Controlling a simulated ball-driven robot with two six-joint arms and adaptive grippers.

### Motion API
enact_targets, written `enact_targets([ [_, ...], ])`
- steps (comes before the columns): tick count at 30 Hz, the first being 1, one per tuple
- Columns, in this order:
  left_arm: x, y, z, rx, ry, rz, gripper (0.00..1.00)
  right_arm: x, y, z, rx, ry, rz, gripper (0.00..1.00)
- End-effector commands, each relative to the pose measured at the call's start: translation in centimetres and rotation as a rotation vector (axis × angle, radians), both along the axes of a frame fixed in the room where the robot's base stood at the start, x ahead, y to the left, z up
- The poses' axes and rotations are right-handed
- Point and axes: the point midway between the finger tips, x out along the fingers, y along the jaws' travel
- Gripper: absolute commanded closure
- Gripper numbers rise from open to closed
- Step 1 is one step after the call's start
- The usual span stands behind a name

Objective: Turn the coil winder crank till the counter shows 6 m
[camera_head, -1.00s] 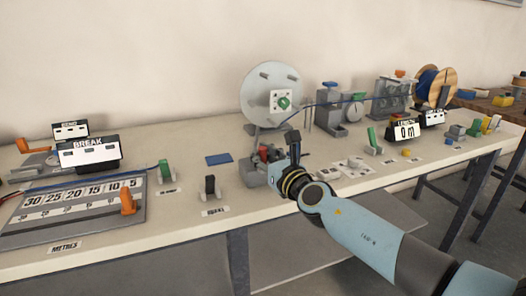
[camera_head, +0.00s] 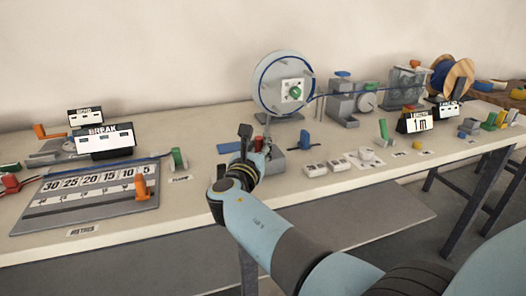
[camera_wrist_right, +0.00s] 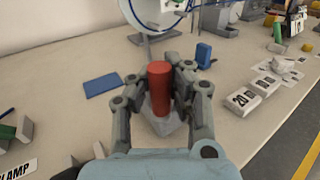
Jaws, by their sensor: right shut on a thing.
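My left gripper is not in view.
The BREAK sign (camera_head: 105,140) and the metre board (camera_head: 85,197) are at left. A blue pad (camera_head: 229,147) lies beside my right gripper. A blue block (camera_head: 305,140) and white number tiles (camera_head: 340,165) are at right. The cable spool (camera_head: 452,77) stands at the back right.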

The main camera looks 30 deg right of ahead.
Motion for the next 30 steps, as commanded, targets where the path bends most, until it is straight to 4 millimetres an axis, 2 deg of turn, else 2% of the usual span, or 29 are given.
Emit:
enact_targets([
  [1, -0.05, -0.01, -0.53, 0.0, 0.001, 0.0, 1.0, 0.03, 0.32, -0.61, 0.006, 0.006, -0.014, 1.0],
  [6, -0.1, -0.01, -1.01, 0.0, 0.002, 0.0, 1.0, 0.2, 0.41, -0.49, 0.005, 0.006, -0.056, 1.0],
  [21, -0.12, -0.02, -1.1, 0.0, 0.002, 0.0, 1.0, 0.24, 0.44, -0.38, 0.006, 0.007, -0.072, 1.0],
  [22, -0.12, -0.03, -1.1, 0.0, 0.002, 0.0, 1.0, 0.24, 0.44, -0.37, 0.006, 0.007, -0.072, 0.86],
  [28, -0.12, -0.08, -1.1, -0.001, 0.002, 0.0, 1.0, 0.29, 0.33, -0.21, 0.004, 0.003, -0.073, 0.6],
  [30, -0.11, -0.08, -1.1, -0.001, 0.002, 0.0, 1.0, 0.3, 0.31, -0.17, 0.003, 0.003, -0.074, 0.56],
])
